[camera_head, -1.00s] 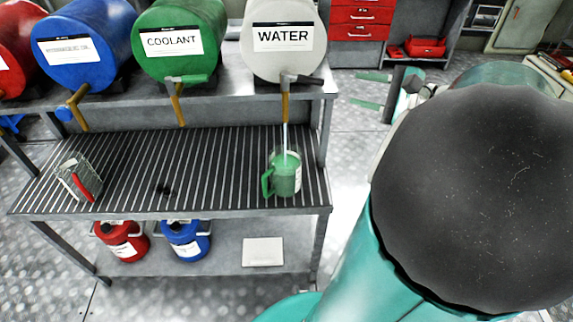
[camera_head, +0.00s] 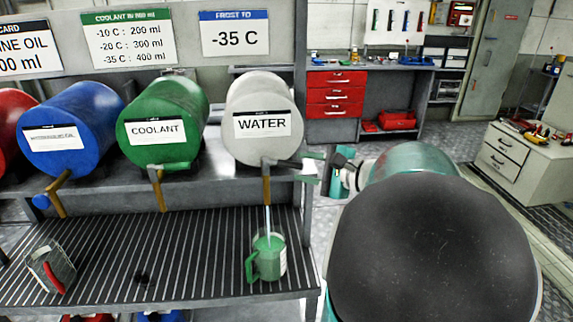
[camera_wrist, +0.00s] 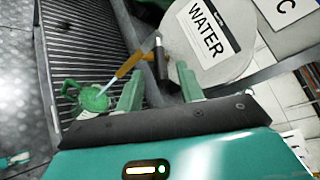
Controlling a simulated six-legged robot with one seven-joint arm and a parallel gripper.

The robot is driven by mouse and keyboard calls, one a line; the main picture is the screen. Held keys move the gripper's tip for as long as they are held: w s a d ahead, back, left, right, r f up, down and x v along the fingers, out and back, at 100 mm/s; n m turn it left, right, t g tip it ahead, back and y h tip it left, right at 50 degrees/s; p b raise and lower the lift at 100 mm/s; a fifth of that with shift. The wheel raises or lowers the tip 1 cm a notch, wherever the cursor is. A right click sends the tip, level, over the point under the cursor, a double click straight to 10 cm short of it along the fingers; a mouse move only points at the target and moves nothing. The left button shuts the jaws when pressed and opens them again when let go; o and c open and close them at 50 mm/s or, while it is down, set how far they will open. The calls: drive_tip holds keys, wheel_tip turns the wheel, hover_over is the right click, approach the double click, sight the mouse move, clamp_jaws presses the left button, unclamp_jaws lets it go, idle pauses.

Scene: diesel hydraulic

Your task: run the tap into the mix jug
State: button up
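The white WATER barrel (camera_head: 262,105) has a brass tap (camera_head: 266,188) with a dark lever (camera_head: 288,165) pointing right. A thin stream falls from the tap into the green mix jug (camera_head: 268,262), which stands upright on the slatted shelf below the spout. The jug holds green liquid; I cannot read its level. My gripper (camera_head: 308,167) is at the lever's right end. In the wrist view my gripper (camera_wrist: 158,78) is open, with its two green fingers apart on either side of the dark lever (camera_wrist: 171,72). I cannot tell whether either finger touches it.
A green COOLANT barrel (camera_head: 160,125) and a blue barrel (camera_head: 72,130) stand left of the water. A sign above reads -35 C (camera_head: 234,35). Floor is open to the right.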

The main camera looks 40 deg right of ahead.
sight(295, 165)
drive_tip(key=x, duration=0.5)
drive_tip(key=shift+w+a+f, duration=0.1)
drive_tip(key=shift+w, duration=0.25)
clamp_jaws()
